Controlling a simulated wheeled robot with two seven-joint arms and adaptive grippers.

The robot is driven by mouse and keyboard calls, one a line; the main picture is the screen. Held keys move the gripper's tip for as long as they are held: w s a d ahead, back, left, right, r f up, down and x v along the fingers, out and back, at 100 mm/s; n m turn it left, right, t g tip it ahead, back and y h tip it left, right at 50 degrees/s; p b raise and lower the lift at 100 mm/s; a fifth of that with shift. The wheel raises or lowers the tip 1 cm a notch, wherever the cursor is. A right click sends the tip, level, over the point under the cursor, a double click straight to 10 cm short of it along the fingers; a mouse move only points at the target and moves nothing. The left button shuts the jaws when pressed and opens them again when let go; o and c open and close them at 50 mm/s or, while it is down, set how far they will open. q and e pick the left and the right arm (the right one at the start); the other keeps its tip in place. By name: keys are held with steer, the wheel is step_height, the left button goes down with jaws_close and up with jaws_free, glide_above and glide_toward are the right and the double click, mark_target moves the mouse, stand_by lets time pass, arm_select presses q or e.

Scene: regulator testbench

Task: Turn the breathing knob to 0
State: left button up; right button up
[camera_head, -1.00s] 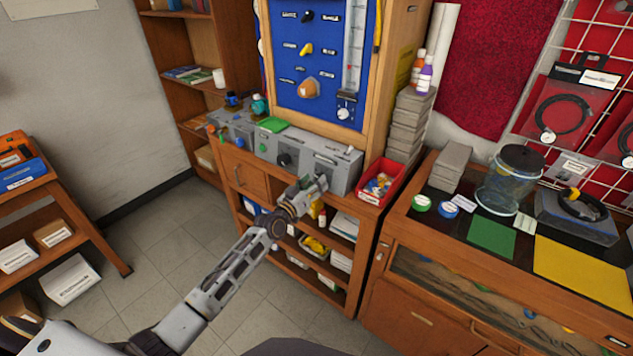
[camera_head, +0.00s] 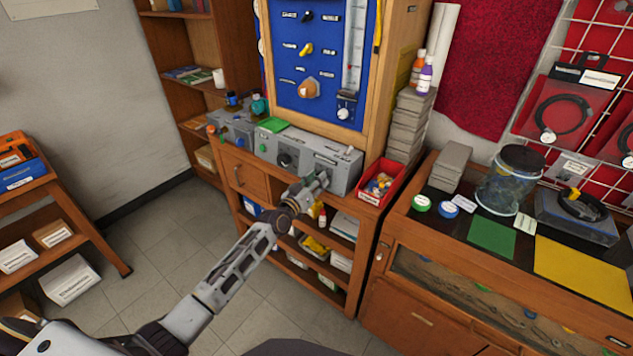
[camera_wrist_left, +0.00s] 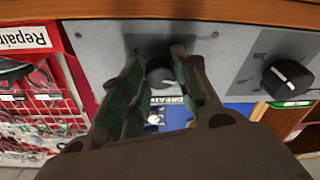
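A round dark knob (camera_wrist_left: 161,77) on the grey panel is between my left gripper's fingers in the left wrist view. A small label under it is partly readable; I cannot tell whether it names breathing, nor where the knob points. My left gripper (camera_wrist_left: 159,66) is open, its green-padded fingers on either side of the knob; I cannot tell if they touch it. In the head view, my left gripper (camera_head: 320,178) is at the lower front of the grey box (camera_head: 344,173), hiding part of its face. My right gripper is not in view.
A second black knob (camera_wrist_left: 288,78) is to the right in the wrist view. A red bin (camera_head: 381,184) stands right of the grey box. The blue panel (camera_head: 317,90) with more knobs rises behind. Shelves with loose items lie below the gripper.

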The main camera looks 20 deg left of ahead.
arm_select(q)
steer(key=shift+c, duration=0.8)
steer(key=n+y+p, duration=0.1)
steer(key=n+p, duration=0.4)
steer(key=n+g+y+p, duration=0.1)
steer(key=n+p, duration=0.3)
steer(key=n, duration=0.2)
steer(key=shift+d+r+p, duration=0.15)
steer(key=shift+r+p, duration=0.05)
steer(key=shift+p, duration=0.15)
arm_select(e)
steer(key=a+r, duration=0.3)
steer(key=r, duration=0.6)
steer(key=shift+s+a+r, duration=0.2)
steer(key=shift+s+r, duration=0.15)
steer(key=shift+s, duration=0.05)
arm_select(q)
steer(key=shift+y, duration=0.3)
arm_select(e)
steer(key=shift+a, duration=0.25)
